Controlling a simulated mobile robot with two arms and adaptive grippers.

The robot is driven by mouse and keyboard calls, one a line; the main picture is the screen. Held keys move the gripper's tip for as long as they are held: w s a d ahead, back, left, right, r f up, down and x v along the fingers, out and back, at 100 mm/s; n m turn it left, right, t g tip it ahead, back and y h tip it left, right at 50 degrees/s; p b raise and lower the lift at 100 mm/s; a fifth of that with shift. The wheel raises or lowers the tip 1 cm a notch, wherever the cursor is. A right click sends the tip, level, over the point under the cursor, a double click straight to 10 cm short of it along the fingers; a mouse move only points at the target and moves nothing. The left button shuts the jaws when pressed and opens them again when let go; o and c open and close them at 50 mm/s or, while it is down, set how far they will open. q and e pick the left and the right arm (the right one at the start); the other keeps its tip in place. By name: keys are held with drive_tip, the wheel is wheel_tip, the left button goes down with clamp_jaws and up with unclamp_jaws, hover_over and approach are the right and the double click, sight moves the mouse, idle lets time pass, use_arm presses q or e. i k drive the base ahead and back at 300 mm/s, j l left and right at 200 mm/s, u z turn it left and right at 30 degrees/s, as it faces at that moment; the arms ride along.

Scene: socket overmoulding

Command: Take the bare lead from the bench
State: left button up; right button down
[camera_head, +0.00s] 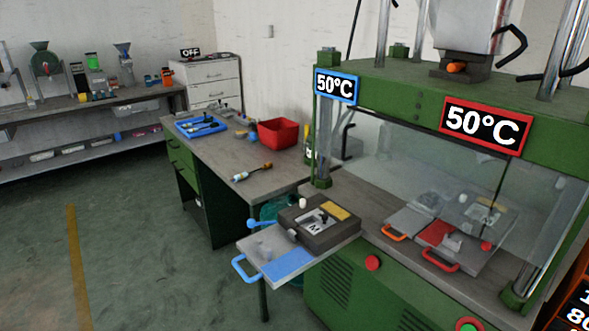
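The bench (222,165) stands left of the green press. On it is a blue tray (181,133) holding several small dark and pale items. These are too small to tell whether one is the bare lead. A brush-like tool (252,172) with a pale end and a brown-orange end lies at the bench's front. Neither of my grippers shows in the head view.
A red bin (278,134) stands at the bench's back right. The green press (320,60), with 50°C signs, fills the right. A mould block (318,226) sits on a sliding tray with a blue handle (243,270) jutting forward. Floor at left is clear.

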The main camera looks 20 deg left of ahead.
sight(238, 178)
drive_tip(key=i+j+z, duration=0.2)
drive_tip(key=j, duration=0.15)
drive_tip(key=i+j+z, duration=0.25)
drive_tip(key=j+z, duration=0.2)
drive_tip(key=j, duration=0.25)
drive_tip(key=i+j+z, duration=0.2)
drive_tip(key=j, duration=0.2)
drive_tip(key=k, duration=0.1)
